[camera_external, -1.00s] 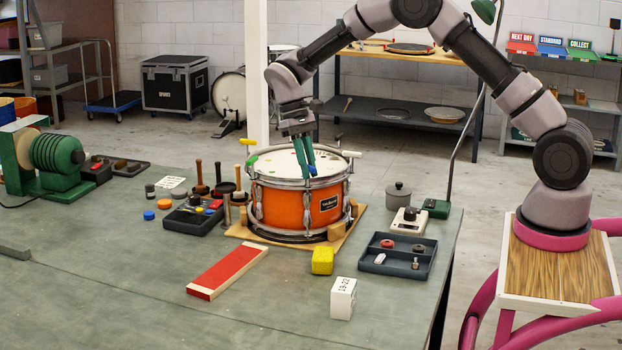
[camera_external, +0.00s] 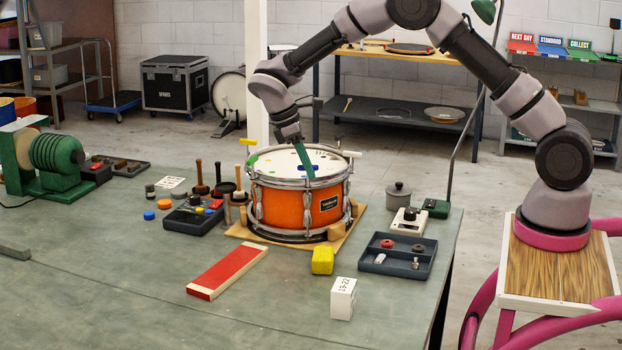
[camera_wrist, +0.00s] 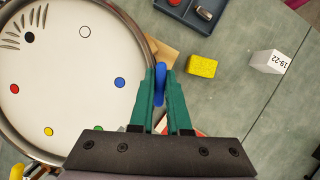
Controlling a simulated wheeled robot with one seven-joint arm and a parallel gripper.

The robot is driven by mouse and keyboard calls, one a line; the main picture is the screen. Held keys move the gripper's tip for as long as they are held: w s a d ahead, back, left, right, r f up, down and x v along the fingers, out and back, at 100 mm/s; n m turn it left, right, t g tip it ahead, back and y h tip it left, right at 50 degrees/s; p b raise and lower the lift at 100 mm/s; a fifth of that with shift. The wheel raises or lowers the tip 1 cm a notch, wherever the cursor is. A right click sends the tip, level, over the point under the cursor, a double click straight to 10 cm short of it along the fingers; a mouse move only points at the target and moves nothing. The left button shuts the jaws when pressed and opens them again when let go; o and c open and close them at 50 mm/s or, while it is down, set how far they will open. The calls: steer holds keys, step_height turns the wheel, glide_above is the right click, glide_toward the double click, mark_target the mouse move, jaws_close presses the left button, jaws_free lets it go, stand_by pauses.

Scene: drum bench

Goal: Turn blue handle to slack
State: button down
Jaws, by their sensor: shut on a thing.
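The orange snare drum (camera_external: 290,208) stands on a wooden board, its pale head facing up. My gripper (camera_external: 309,176) reaches down to the drum's near right rim with green fingers. In the wrist view, my gripper (camera_wrist: 161,80) is shut on the blue handle (camera_wrist: 160,84), which sits between the fingertips just outside the rim. The drum head (camera_wrist: 75,75) carries coloured dots, including a blue dot (camera_wrist: 120,83), and a fan of dark marks at upper left.
Other handles, one green (camera_external: 252,160) and one yellow (camera_external: 350,154), stand around the rim. A yellow block (camera_external: 322,261), a white labelled block (camera_external: 343,298) and a dark tray (camera_external: 398,257) lie at the front right. The bench front is mostly clear.

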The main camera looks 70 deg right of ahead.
steer(key=n+h, duration=0.1)
steer(key=n, duration=0.2)
steer(key=n+t, duration=0.1)
steer(key=n, duration=0.2)
steer(key=shift+n+t+h, duration=0.3)
steer(key=shift+h, duration=0.1)
steer(key=n+t, duration=0.1)
steer(key=n, duration=0.2)
steer(key=n+t, duration=0.1)
steer(key=n, duration=0.1)
steer(key=shift+n+h, duration=0.4)
steer(key=c, duration=0.9)
jaws_free()
steer(key=v, duration=1.1)
steer(key=shift+s+f, duration=0.1)
